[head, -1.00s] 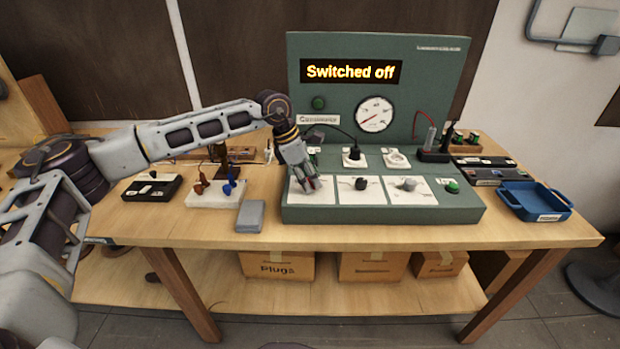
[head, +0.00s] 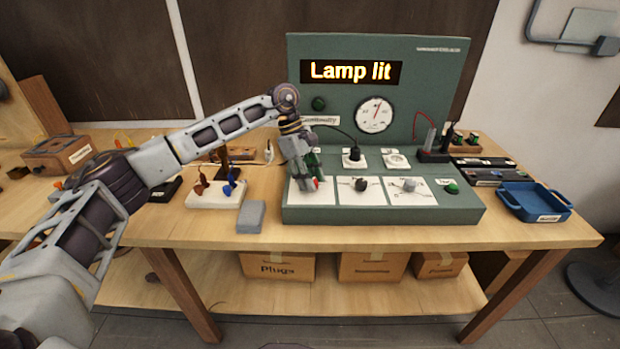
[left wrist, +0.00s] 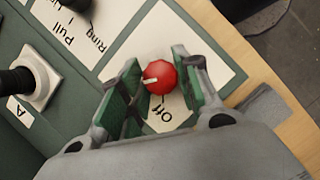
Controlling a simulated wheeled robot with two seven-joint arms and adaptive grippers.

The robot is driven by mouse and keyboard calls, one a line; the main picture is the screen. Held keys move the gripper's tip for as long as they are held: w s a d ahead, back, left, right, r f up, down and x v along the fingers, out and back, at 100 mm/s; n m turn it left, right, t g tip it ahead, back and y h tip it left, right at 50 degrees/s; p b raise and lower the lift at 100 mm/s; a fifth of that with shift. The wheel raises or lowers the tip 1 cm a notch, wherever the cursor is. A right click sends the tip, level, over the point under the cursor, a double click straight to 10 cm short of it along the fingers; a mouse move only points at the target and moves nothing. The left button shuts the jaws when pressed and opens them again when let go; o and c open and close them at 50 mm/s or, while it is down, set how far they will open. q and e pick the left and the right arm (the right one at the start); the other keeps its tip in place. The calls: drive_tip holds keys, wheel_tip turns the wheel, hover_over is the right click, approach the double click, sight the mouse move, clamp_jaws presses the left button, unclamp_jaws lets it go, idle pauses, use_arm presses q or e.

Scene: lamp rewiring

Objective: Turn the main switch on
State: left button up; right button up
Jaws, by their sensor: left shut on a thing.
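The main switch is a round red knob (left wrist: 160,77) with a white pointer mark, on a white plate where the word "Off" is readable in the left wrist view. My left gripper (head: 309,185) is at the left white plate of the green test panel (head: 460,212). Its green-padded fingers stand on both sides of the knob and are shut on it. In the head view the fingers mostly hide the knob. The panel's display (head: 351,72) reads "Lamp lit". The gauge (head: 374,114) has its needle pointing upward. My right gripper is not in view.
Two more plates with a black knob (head: 361,184) and a grey knob (head: 408,185) lie to the right. Sockets stand behind, one with a black plug (head: 353,154). A grey block (head: 251,217) is left of the panel and a blue tray (head: 535,200) right of it.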

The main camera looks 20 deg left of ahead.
use_arm(q)
drive_tip(key=shift+w+r+m+g, duration=0.1)
drive_tip(key=shift+m+g, duration=0.3)
drive_tip(key=shift+m, duration=0.9)
drive_tip(key=shift+y, duration=0.3)
drive_tip(key=o, duration=1)
drive_tip(key=v, duration=1.2)
drive_tip(key=shift+w, duration=0.1)
